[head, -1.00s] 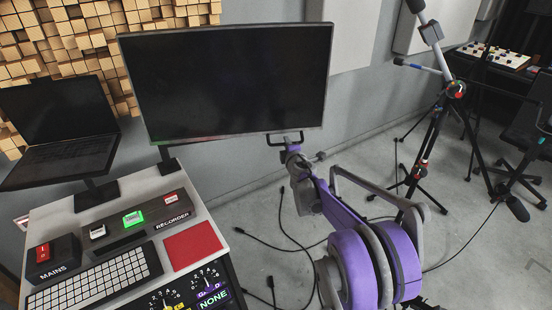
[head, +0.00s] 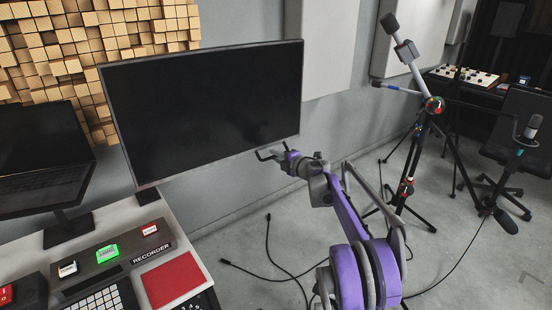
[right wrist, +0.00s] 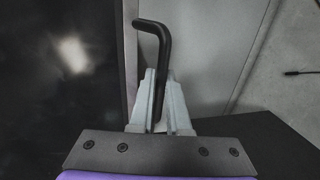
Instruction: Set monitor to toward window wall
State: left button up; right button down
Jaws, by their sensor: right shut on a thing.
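My right gripper (head: 287,160), on a purple and grey arm, is shut on this handle. In the right wrist view, the grey fingers (right wrist: 161,103) close around the handle's dark rod (right wrist: 153,35), whose bent end sticks out above them; the screen (right wrist: 62,75) fills the left side. My left gripper is not in view.
A laptop (head: 40,155) stands left of the monitor. The desk (head: 190,253) carries a recorder box (head: 115,262) and a red pad (head: 172,280). A microphone stand (head: 425,150), a chair (head: 512,135) and loose cables (head: 270,255) are to the right. Open floor lies between.

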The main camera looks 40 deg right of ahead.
jog(key=shift+w+d+n+y, duration=0.3)
jog(key=shift+w+n+y, duration=0.1)
jog(key=shift+w+y, duration=0.15)
jog(key=c, duration=1.2)
grip_release()
jog(key=shift+s, duration=0.1)
jog(key=shift+o, duration=0.2)
jog(key=p+v, duration=0.1)
jog(key=v, duration=0.9)
jog(key=shift+s+p, duration=0.35)
jog(key=shift+s, duration=0.05)
